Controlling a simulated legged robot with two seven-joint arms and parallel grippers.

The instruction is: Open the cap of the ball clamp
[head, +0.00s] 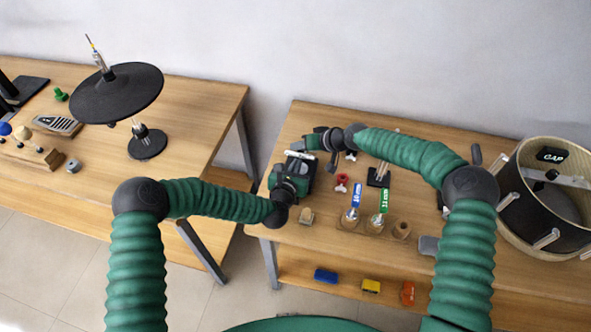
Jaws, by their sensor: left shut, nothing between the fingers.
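No part is clearly recognisable as the ball clamp or its cap. Two small metal pieces stand in round wooden holders on the right table, one with a blue tag (357,196) and one with a green tag (384,199). A red piece (342,182) lies behind them. My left gripper (298,156) is shut and empty at the table's left end, partly hidden by its own wrist. My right gripper (311,142) is just behind and right of it, pointing left. Its fingers are too small and covered to read. The spot between the two grippers is mostly hidden.
A black stand (379,177) with metal rods is behind the tags. A black cymbal (116,93) stands on the left table (205,115). A gap separates the tables.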

